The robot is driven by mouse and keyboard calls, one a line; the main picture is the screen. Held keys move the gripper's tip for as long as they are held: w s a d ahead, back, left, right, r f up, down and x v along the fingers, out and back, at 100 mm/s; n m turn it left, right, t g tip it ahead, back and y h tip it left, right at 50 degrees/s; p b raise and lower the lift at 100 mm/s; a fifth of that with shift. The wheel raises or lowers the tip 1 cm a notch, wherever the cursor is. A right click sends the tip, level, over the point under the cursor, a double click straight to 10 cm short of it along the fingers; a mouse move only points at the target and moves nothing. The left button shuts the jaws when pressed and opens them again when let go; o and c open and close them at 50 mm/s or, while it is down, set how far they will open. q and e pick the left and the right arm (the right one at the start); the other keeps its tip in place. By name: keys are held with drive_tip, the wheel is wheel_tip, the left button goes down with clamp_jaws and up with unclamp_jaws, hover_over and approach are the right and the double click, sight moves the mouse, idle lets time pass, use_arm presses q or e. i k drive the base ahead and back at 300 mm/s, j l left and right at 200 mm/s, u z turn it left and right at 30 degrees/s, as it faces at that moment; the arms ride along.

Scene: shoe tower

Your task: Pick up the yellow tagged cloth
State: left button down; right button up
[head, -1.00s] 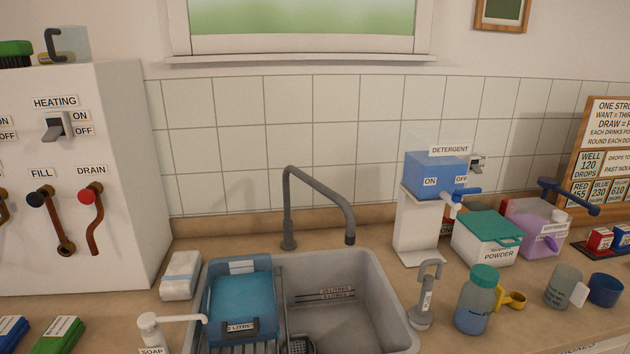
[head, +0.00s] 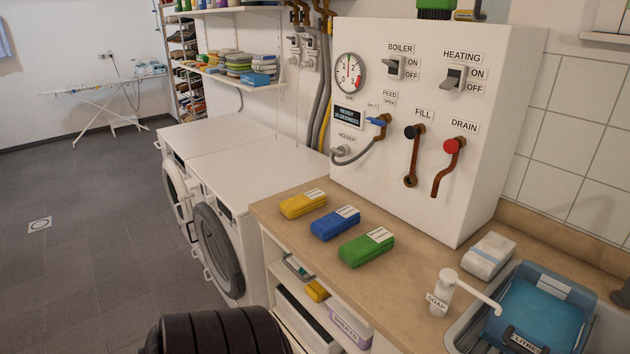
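The yellow cloth (head: 299,207) lies folded on the wooden counter (head: 395,283), near its left end, with a white tag on its top. A blue cloth (head: 331,226) and a green cloth (head: 362,252), each with a white tag, lie in a row to its right. Nothing covers the yellow cloth. Neither of my grippers shows in the head view.
A white panel (head: 398,139) with switches and levers stands behind the cloths. A soap dispenser (head: 439,301), a wrapped white block (head: 489,256) and a sink (head: 467,335) are to the right. White washing machines (head: 247,177) stand left of the counter. A dark ribbed object (head: 215,335) shows at the bottom.

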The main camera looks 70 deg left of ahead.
sight(293, 207)
drive_tip(key=u, duration=2.15)
drive_tip(key=z, duration=1.5)
drive_tip(key=u, duration=1.5)
drive_tip(key=z, duration=0.4)
drive_tip(key=i+j+z, duration=0.15)
drive_tip(key=j+z, duration=0.15)
drive_tip(key=i+j+z, duration=0.25)
drive_tip(key=j, duration=0.2)
drive_tip(key=j+z, duration=0.3)
drive_tip(key=j, duration=0.1)
